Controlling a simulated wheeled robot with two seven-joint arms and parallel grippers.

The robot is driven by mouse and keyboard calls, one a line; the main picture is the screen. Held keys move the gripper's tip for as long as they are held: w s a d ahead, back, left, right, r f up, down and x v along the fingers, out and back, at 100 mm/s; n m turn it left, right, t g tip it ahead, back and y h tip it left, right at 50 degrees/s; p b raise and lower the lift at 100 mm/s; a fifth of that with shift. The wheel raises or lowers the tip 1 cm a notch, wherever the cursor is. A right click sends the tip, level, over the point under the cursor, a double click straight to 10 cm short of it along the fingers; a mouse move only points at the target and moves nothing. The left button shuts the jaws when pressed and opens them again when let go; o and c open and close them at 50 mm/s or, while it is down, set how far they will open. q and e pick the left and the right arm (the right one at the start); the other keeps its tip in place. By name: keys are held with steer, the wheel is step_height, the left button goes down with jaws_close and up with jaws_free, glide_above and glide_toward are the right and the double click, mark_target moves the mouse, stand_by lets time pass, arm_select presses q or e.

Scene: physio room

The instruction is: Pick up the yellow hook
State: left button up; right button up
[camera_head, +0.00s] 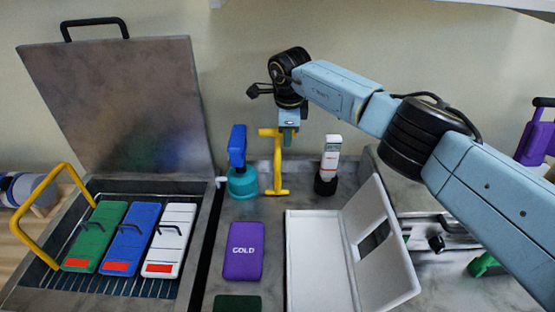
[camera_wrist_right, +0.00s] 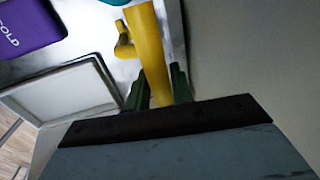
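The yellow hook (camera_head: 277,165) stands upright on the grey worktop near the back wall, between the teal holder and the white-and-black bottle. My right gripper (camera_head: 288,138) reaches down over its top from the right. In the right wrist view the hook's yellow post (camera_wrist_right: 150,55) runs between the two dark green fingers of the right gripper (camera_wrist_right: 160,92). The fingers sit close together and the post fills the gap, so the gripper looks shut on it. The hook's base still appears at worktop level. My left gripper is not in view.
A teal holder with a blue-handled tool (camera_head: 242,182) stands close left of the hook; a white bottle (camera_head: 330,160) stands right. In front are a purple COLD pack (camera_head: 244,251) and an open white box (camera_head: 312,262). An open metal basin (camera_head: 190,245) holds coloured packs at left.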

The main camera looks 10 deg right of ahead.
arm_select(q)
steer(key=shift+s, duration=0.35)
arm_select(e)
jaws_close()
steer(key=shift+r, duration=0.15)
